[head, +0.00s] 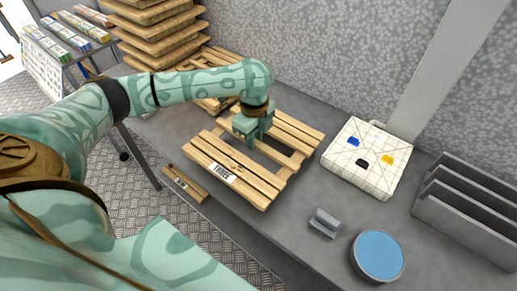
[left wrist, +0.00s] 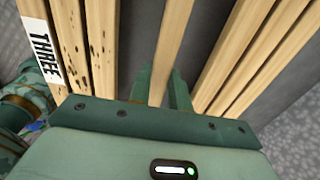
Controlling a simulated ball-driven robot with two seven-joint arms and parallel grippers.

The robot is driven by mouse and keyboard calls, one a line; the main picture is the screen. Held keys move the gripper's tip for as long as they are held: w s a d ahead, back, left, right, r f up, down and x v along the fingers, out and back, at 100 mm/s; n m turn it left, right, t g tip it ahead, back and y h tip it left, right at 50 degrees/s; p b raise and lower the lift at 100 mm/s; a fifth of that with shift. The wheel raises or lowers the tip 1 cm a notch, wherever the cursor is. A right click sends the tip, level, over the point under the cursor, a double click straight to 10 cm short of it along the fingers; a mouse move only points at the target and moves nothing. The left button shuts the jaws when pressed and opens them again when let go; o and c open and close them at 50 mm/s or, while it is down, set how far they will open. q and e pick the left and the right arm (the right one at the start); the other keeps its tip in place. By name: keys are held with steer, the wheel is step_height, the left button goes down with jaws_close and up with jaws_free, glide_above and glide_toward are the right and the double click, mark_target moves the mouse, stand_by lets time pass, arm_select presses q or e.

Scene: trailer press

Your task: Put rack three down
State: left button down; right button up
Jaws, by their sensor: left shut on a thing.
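Rack three, a wooden slatted rack (head: 226,166) with a white label reading THREE, is over the grey counter in the middle of the head view. My left gripper (head: 256,137) comes down on it from above and is shut on its narrow middle slat. The left wrist view shows the two green fingers (left wrist: 165,88) on either side of that slat, with the rack's THREE label (left wrist: 42,50) at the left. I cannot tell whether the rack touches the counter. My right gripper is not in view.
A wooden rack stack (head: 165,38) stands behind left. A white tiled block (head: 366,158) with coloured patches is to the right. A small grey holder (head: 325,222), a blue-topped round tin (head: 377,256) and a grey slotted stand (head: 468,208) are at the front right. A wooden strip (head: 185,183) lies left.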

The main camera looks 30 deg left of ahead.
mark_target(257, 140)
arm_select(q)
steer(key=shift+w+f, duration=0.25)
steer(key=shift+f, duration=0.05)
steer(key=f+b, duration=0.1)
steer(key=f, duration=0.1)
steer(key=f+b, duration=0.1)
steer(key=shift+w+d+f+b, duration=0.15)
steer(key=shift+w+f+b, duration=0.05)
steer(key=shift+f+b, duration=0.15)
steer(key=shift+r, duration=0.15)
steer(key=c, duration=1.3)
jaws_free()
step_height(257, 140, up, 12)
steer(key=p, duration=0.6)
